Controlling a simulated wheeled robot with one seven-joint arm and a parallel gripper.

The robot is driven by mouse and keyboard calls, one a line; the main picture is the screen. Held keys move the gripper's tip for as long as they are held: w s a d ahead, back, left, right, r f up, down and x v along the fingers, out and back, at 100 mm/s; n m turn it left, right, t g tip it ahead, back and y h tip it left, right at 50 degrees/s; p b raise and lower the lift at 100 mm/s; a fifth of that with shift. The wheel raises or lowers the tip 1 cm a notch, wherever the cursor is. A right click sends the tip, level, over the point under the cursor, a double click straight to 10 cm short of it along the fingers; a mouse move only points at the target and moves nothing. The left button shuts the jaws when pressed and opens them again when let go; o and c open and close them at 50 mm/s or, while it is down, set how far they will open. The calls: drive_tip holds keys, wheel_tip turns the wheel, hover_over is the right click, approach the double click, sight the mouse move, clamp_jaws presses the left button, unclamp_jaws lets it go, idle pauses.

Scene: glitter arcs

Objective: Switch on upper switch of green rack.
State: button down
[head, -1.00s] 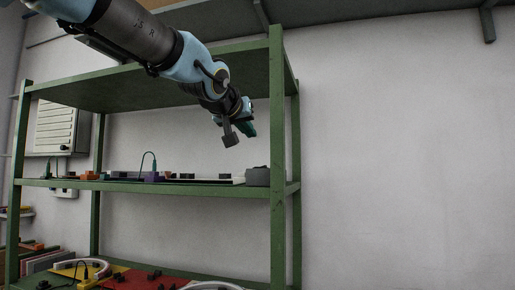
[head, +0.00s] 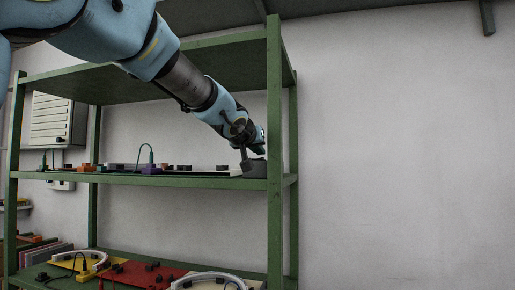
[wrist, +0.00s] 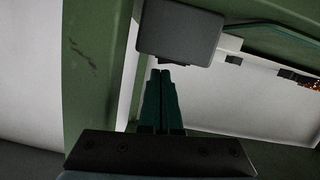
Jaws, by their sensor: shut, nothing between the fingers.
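The green rack (head: 275,225) stands against the wall with top, middle and low shelves. A dark grey box (head: 255,169) sits at the right end of its middle shelf, beside the front right post. In the wrist view this grey box (wrist: 180,32) is just beyond my fingertips. I cannot make out a switch lever or its state on it. My gripper (wrist: 160,73) is shut and empty, its fingers pointing at the box's edge. In the head view my gripper (head: 258,150) is just above the box, partly hidden by my wrist. I cannot tell whether it touches.
The middle shelf also holds a white strip, a purple block (head: 151,169) with a green cable and several small blocks. The low shelf carries a red board (head: 140,274) and white curved tubes. The rack's right post (wrist: 85,75) is close left of my gripper in the wrist view.

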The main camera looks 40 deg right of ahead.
idle(0.3)
drive_tip(key=f+b, duration=0.1)
drive_tip(key=b, duration=0.2)
drive_tip(key=shift+s+d+f+m, duration=0.1)
drive_tip(key=shift+f+m, duration=0.15)
drive_tip(key=shift+m, duration=0.15)
drive_tip(key=shift+r+b, duration=0.2)
drive_tip(key=shift+b, duration=0.1)
drive_tip(key=shift+r, duration=0.1)
drive_tip(key=shift+r+p, duration=0.1)
drive_tip(key=shift+p, duration=0.2)
drive_tip(key=r+p, duration=0.1)
drive_tip(key=r, duration=0.1)
drive_tip(key=r+p, duration=0.2)
drive_tip(key=shift+s+d, duration=0.15)
drive_tip(key=shift+s, duration=0.05)
drive_tip(key=b+v, duration=0.5)
drive_tip(key=v, duration=0.5)
drive_tip(key=shift+s+d, duration=0.15)
drive_tip(key=shift+s, duration=0.2)
drive_tip(key=shift+f, duration=0.1)
